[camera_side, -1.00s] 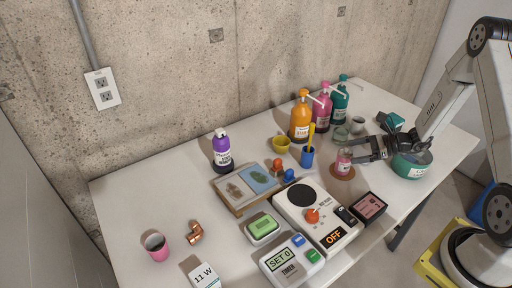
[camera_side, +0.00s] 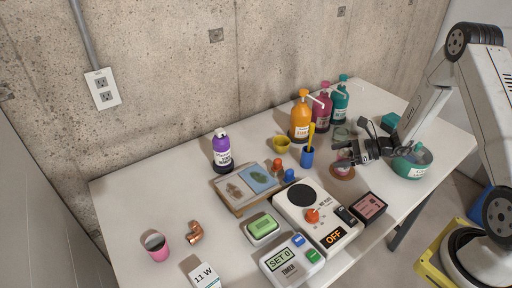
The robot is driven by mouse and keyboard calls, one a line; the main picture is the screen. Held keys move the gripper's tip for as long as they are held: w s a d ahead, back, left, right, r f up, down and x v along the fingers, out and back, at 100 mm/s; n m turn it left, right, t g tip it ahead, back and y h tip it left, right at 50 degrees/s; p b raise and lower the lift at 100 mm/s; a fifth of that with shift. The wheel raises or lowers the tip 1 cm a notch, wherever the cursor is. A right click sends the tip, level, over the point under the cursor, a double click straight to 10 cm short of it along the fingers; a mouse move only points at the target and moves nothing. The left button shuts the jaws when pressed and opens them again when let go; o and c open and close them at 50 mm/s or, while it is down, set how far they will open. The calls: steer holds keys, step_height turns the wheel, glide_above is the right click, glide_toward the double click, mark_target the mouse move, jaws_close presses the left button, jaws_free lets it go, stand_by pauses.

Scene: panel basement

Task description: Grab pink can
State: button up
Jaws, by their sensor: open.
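A small pink can-like jar (camera_side: 344,168) with a pale label stands on a round brown coaster (camera_side: 337,175) toward the right of the table. My gripper (camera_side: 343,155) is open, with its dark fingers at the jar's upper part. The fingers hide much of the jar, and I cannot tell whether they touch it. A second pink can-shaped container (camera_side: 158,250), open at the top, stands alone at the front left, far from my gripper.
A teal pot (camera_side: 412,165) stands close to the right of my gripper. A blue cup (camera_side: 307,158) with a yellow tool and a yellow cup (camera_side: 281,144) are to the left. Pump bottles (camera_side: 301,118) stand behind. A hot plate (camera_side: 316,215) is in front.

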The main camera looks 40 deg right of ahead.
steer(key=c, duration=1.3)
steer(key=shift+r, duration=0.15)
steer(key=shift+r, duration=0.75)
steer(key=s+a+r, duration=0.3)
steer(key=s+r, duration=0.8)
steer(key=s, duration=0.2)
steer(key=shift+s, duration=0.3)
steer(key=shift+a+r, duration=0.1)
